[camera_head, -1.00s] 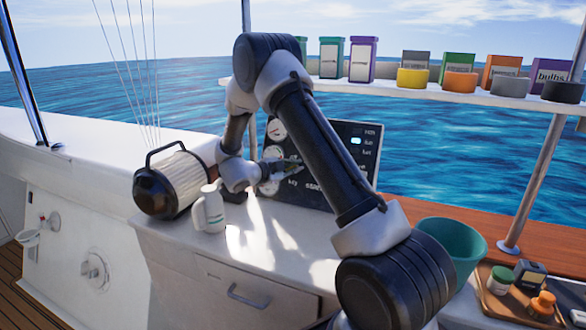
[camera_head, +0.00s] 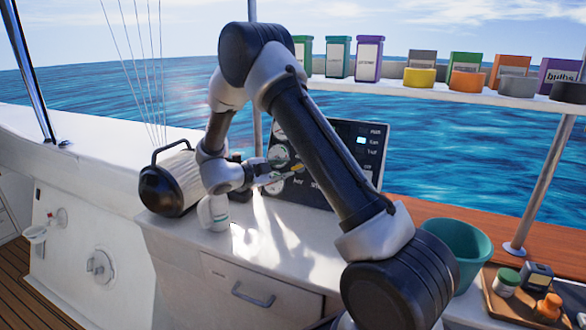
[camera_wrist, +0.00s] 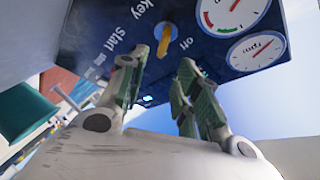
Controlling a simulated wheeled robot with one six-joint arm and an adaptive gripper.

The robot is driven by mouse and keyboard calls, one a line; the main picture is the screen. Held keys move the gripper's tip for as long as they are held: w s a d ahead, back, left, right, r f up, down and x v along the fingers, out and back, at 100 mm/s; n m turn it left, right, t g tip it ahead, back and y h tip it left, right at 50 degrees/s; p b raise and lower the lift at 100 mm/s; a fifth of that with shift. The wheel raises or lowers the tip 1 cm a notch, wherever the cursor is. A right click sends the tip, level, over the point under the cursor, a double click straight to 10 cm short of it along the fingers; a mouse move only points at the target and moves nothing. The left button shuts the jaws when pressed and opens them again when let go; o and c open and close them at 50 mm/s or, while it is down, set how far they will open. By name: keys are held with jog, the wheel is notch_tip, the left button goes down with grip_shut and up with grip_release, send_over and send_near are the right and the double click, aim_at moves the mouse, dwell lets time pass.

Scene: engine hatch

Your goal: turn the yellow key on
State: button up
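The yellow key (camera_wrist: 163,40) is set in the dark instrument panel (camera_wrist: 95,20), and its handle stands nearly upright in the wrist view. The printed words "key" and "off" flank it there. In the head view a small yellow piece (camera_head: 297,168), seemingly the key, shows just beyond my fingertips. My gripper (camera_wrist: 160,68) is open, with one finger on each side of the key's line in the wrist view and clear gaps between. It is apart from the key and holds nothing. In the head view my gripper (camera_head: 276,179) is in front of the panel's lower left.
A teal bucket (camera_head: 455,250) and a tray (camera_head: 497,312) of small items are at right. A shelf (camera_head: 400,90) of boxes runs behind.

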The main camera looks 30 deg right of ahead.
jog(key=shift+v, duration=2)
jog(key=w+a+r+n+t+y, duration=0.1)
jog(key=w+r+n+t+y, duration=0.3)
jog(key=r, duration=0.4)
jog(key=w+a+r+n+t+y, duration=0.1)
jog(key=w+r+n+t+y, duration=0.1)
jog(key=r+n+t+y, duration=0.4)
jog(key=s+a+r+n+y, duration=0.3)
jog(key=s+r+n+y, duration=0.1)
jog(key=s+r+n, duration=0.15)
jog(key=s+d+f+n+g, duration=0.1)
jog(key=s+d+n+g, duration=0.1)
jog(key=s, duration=1)
jog(key=s+d+f+n+g, duration=0.2)
jog(key=s+n+g, duration=0.2)
jog(key=s, duration=0.8)
jog(key=s+d+f+n+g+y, duration=0.1)
jog(key=s+n+g, duration=0.3)
jog(key=s, duration=0.8)
jog(key=shift+s+d+f, duration=0.35)
jog(key=shift+d+f, duration=0.15)
jog(key=shift+d, duration=0.1)
